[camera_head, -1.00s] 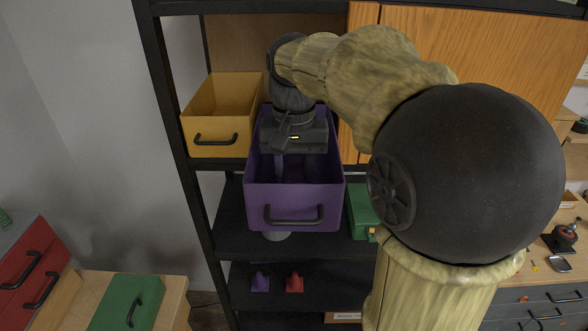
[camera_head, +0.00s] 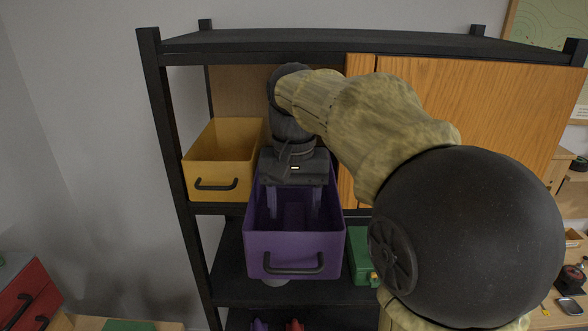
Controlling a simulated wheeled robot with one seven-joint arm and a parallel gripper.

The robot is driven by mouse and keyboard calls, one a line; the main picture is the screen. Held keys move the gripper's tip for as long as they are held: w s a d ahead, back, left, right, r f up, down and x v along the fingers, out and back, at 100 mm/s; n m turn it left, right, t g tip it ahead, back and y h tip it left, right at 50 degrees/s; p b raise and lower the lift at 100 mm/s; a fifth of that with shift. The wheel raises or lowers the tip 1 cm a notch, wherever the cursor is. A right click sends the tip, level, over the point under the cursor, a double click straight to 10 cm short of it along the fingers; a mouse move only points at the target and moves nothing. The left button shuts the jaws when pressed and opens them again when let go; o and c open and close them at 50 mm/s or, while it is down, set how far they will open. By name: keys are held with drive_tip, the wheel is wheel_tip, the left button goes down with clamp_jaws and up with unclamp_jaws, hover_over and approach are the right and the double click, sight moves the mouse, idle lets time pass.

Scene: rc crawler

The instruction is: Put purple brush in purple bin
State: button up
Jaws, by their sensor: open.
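The purple bin (camera_head: 294,245) with a black handle stands on the black shelf and juts out toward me. My gripper (camera_head: 294,208) points down into the bin's open top. Its two fingers are spread apart, with nothing visible between them. I cannot make out the purple brush in this view. The rear of the bin's inside is hidden behind my gripper.
A yellow bin (camera_head: 222,160) stands to the left on a higher shelf. A green box (camera_head: 361,258) is close to the right of the purple bin. A black shelf post (camera_head: 176,160) rises at the left. Wooden doors (camera_head: 470,110) close off the right side.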

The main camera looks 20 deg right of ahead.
sight(294, 215)
wheel_tip(294, 215, up, 9)
idle(0.4)
drive_tip(key=shift+c, duration=0.2)
idle(1.2)
